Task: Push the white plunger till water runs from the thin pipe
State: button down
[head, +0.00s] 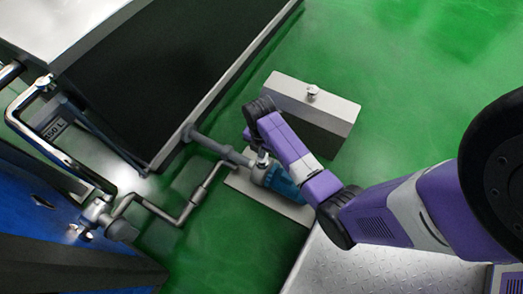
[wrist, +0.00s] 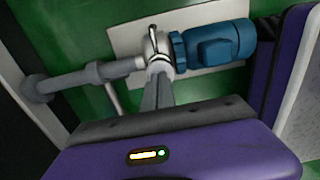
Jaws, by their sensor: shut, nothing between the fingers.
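In the wrist view my gripper (wrist: 158,72) is shut and empty. Its fingertips are at the silver fitting (wrist: 153,42) on top of the pump, beside the blue motor (wrist: 214,45); I cannot tell whether they touch it. The fitting shows small and pale in the head view (head: 263,157), close to my arm's end. No part is clearly a white plunger; whether this fitting is it, I cannot tell. A thin bent pipe (head: 160,211) runs left from the pump in the head view, and a thin pipe (wrist: 112,98) shows in the wrist view. I see no running water.
A thick grey pipe (head: 212,143) joins the pump. A grey box (head: 300,96) with a small knob stands behind my arm. A dark tank or belt (head: 165,65) is at upper left, with blue machinery (head: 45,225) at lower left. Green floor (head: 440,60) is free at upper right.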

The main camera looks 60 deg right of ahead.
dwell(0.3)
jog(key=shift+f, duration=1.45)
jog(key=shift+s+f, duration=0.15)
jog(key=shift+f, duration=0.05)
